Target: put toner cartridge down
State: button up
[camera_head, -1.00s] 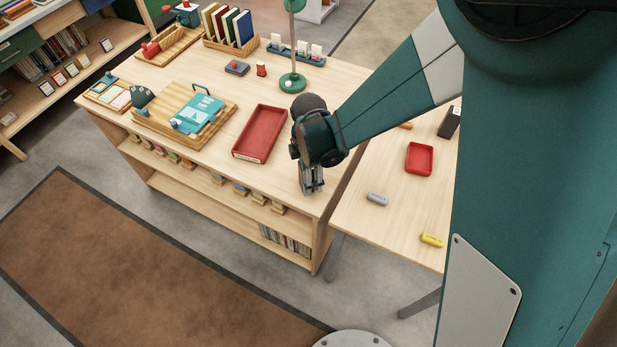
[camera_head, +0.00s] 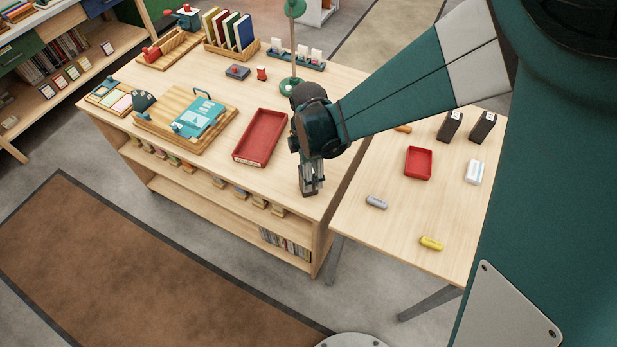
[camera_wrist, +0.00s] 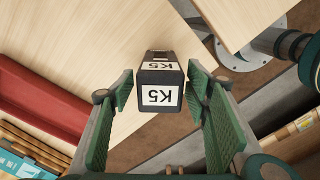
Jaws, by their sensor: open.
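The toner cartridge (camera_wrist: 160,97) is a dark block with white K5 labels. It stands on the light wooden worktop (camera_head: 235,185), near the front right corner. In the wrist view it sits between the two green finger pads of my gripper (camera_wrist: 158,90), with a gap visible on each side. My gripper (camera_head: 311,184) is open and points down over the cartridge in the head view, where only a small dark part of the cartridge (camera_head: 309,193) shows below the fingers.
A red tray (camera_head: 261,137) lies left of my gripper. The lower side table (camera_head: 400,220) on the right holds a small red tray (camera_head: 418,163), two dark boxes (camera_head: 450,126), a white box (camera_head: 474,172), and grey and yellow pieces. A green lamp (camera_head: 291,84) stands behind.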

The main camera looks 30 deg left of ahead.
jog(key=shift+r+p, duration=0.35)
jog(key=shift+r, duration=3.35)
jog(key=shift+w+d+r, duration=0.15)
jog(key=shift+d+r, duration=0.15)
jog(key=shift+d, duration=0.1)
jog(key=w+d+r+m+t, duration=0.1)
jog(key=d+r+m, duration=0.35)
jog(key=d, duration=0.35)
jog(key=w+d+r+m+t+y, duration=0.1)
jog(key=w+d+r+m, duration=0.1)
jog(key=d+r+m, duration=0.45)
jog(key=w+d+r+m+t, duration=0.1)
jog(key=d+r, duration=0.2)
jog(key=d, duration=0.7)
jog(key=s+d+r+m+t, duration=0.1)
jog(key=s+d+m, duration=0.2)
jog(key=d+m, duration=0.2)
jog(key=s+d+r+m+t, duration=0.1)
jog(key=d+m, duration=0.4)
jog(key=d, duration=0.5)
jog(key=s+d+r+m+t+h, duration=0.1)
jog(key=s+d+r+m+t, duration=0.1)
jog(key=s+d+m, duration=0.3)
jog(key=d, duration=0.3)
jog(key=shift+s+r, duration=0.15)
jog(key=shift+r, duration=0.1)
jog(key=shift+o, duration=0.5)
jog(key=shift+d, duration=0.1)
